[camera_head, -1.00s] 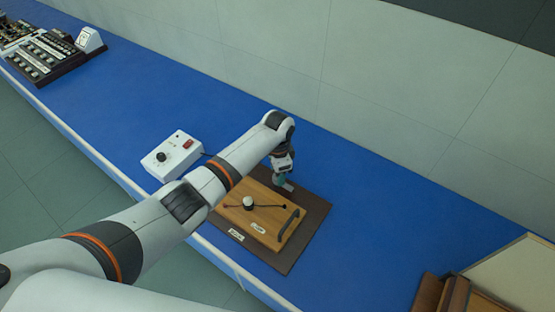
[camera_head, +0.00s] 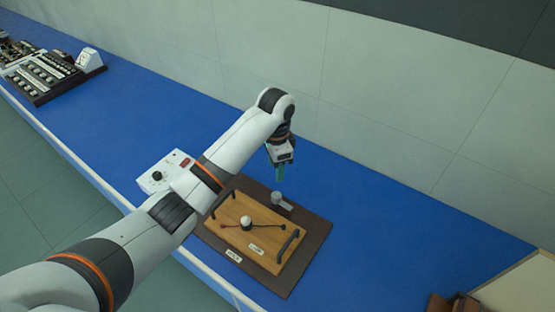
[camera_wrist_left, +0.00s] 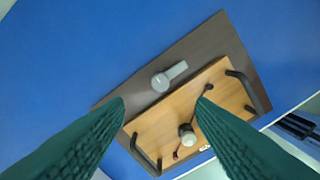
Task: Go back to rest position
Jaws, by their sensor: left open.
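My left gripper (camera_head: 280,172) is above the far edge of a dark brown mat (camera_head: 309,249) on the blue bench. In the left wrist view its two green fingers are spread apart with nothing between them. A wooden board (camera_head: 236,237) with two dark handles lies on the mat. A white knob (camera_head: 246,223) with thin leads stands on the board. A small grey piece with a round end (camera_head: 278,198) lies on the mat just beyond the board; it also shows in the left wrist view (camera_wrist_left: 168,77). The fingers are apart from it. My right gripper is not in view.
A white control box (camera_head: 165,172) with a black knob and red switch is partly behind my left arm. Dark racks of small items (camera_head: 45,70) and a white device (camera_head: 90,58) stand far left. A wooden item (camera_head: 450,303) is at lower right. Bare blue bench lies between.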

